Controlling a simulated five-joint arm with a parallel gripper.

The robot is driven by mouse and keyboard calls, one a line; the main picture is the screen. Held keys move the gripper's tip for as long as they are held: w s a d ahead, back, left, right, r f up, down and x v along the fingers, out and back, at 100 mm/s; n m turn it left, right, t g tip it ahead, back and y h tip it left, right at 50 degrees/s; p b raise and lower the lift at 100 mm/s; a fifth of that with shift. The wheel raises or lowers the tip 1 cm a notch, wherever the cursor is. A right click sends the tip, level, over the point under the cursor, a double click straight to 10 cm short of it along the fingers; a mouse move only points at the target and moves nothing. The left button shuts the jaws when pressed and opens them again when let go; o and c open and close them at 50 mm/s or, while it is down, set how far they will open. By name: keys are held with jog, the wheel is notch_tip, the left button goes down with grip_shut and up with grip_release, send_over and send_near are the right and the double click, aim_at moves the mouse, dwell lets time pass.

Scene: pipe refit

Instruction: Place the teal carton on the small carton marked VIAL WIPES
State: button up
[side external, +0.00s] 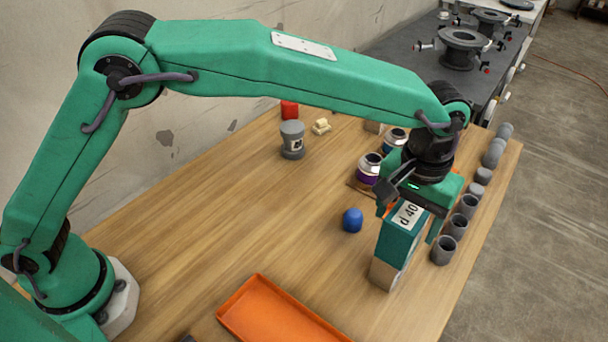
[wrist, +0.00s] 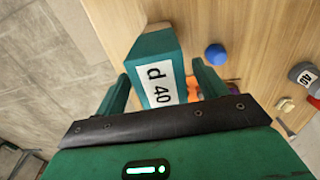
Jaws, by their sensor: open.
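The teal carton (side external: 398,244) with a white "d 40" label stands upright on a small tan carton (side external: 383,275) near the table's right side. No VIAL WIPES marking is readable on the tan carton. My gripper (side external: 406,226) is open, with its fingers on either side of the teal carton's top. In the wrist view the teal carton (wrist: 155,44) lies between the two spread fingers (wrist: 161,71), with visible gaps beside it. A sliver of tan carton (wrist: 158,26) shows past its far end.
An orange tray (side external: 280,312) lies at the front. A blue object (side external: 352,220) is left of the cartons. Several grey pipe pieces (side external: 444,250) line the right edge. A purple-banded jar (side external: 369,168) and a grey labelled fitting (side external: 292,140) stand behind. The table's middle left is clear.

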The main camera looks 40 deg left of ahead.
notch_tip(320, 180, up, 12)
jog(key=shift+f, duration=0.2)
dwell(0.4)
dwell(0.5)
jog(key=s+a+r+t+h, duration=0.1)
jog(key=s+a+r, duration=0.15)
jog(key=a, duration=0.95)
jog(key=s+a+r+t, duration=0.1)
jog(key=a+r, duration=0.3)
jog(key=a, duration=0.7)
jog(key=s+a+f+t, duration=0.1)
jog(key=s+a+f, duration=0.3)
jog(key=s+a, duration=0.3)
jog(key=s+a+f+t+y, duration=0.1)
jog(key=s+a+f, duration=0.3)
jog(key=s+a, duration=0.4)
jog(key=shift+a+f+t, duration=0.15)
jog(key=shift+a+t, duration=0.4)
jog(key=shift+t, duration=0.25)
